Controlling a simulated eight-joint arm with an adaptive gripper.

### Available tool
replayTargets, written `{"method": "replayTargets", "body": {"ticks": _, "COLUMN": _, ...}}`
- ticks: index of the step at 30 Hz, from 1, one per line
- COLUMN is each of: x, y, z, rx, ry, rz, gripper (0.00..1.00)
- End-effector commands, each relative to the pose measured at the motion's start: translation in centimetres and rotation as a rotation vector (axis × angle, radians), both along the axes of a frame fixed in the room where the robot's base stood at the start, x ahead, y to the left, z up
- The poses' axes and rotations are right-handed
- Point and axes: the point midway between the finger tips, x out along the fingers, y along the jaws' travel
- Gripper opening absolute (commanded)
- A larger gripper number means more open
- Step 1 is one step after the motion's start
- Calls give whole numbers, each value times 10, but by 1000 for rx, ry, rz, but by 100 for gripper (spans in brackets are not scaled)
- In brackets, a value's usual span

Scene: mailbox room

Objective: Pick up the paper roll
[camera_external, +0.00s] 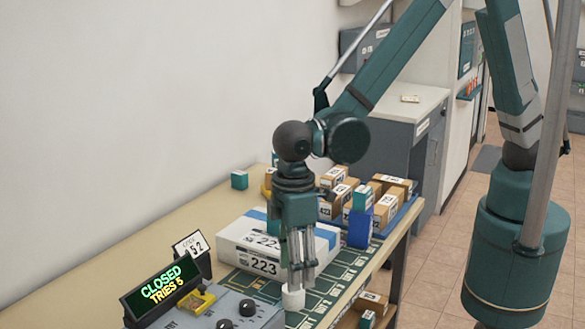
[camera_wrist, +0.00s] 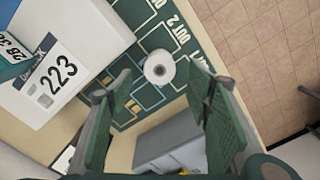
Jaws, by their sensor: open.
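The paper roll (camera_external: 293,297) is a small white cylinder standing upright on the green printed mat (camera_external: 338,283). In the wrist view the roll (camera_wrist: 159,67) shows from above, with a dark hole in its middle. My gripper (camera_external: 300,280) points down right above the roll in the external view. In the wrist view my gripper (camera_wrist: 160,85) is open, with one finger to each side of the roll and a gap between. Whether the fingertips reach down beside the roll I cannot tell.
A white box labelled 223 (camera_external: 265,262) stands close behind my gripper. A grey control box (camera_external: 225,311) and a sign reading CLOSED (camera_external: 160,291) are at the front left. Small cartons and a blue box (camera_external: 360,228) stand further back. The table's right edge is near.

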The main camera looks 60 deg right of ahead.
Motion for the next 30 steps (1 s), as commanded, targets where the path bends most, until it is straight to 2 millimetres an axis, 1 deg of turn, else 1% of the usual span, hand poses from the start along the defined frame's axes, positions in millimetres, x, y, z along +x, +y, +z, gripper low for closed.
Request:
{"method": "replayTargets", "body": {"ticks": 3, "x": 0, "y": 0, "z": -10, "rx": 0, "ry": 0, "rz": 0, "gripper": 50}}
{"method": "replayTargets", "body": {"ticks": 7, "x": 0, "y": 0, "z": -17, "rx": 0, "ry": 0, "rz": 0, "gripper": 50}}
{"method": "replayTargets", "body": {"ticks": 18, "x": 0, "y": 0, "z": -19, "rx": 0, "ry": 0, "rz": 0, "gripper": 50}}
{"method": "replayTargets", "body": {"ticks": 22, "x": 0, "y": 0, "z": -24, "rx": 0, "ry": 0, "rz": 0, "gripper": 50}}
{"method": "replayTargets", "body": {"ticks": 26, "x": 0, "y": 0, "z": -34, "rx": 0, "ry": 0, "rz": 0, "gripper": 50}}
{"method": "replayTargets", "body": {"ticks": 30, "x": 0, "y": 0, "z": -50, "rx": 0, "ry": 0, "rz": 0, "gripper": 50}}
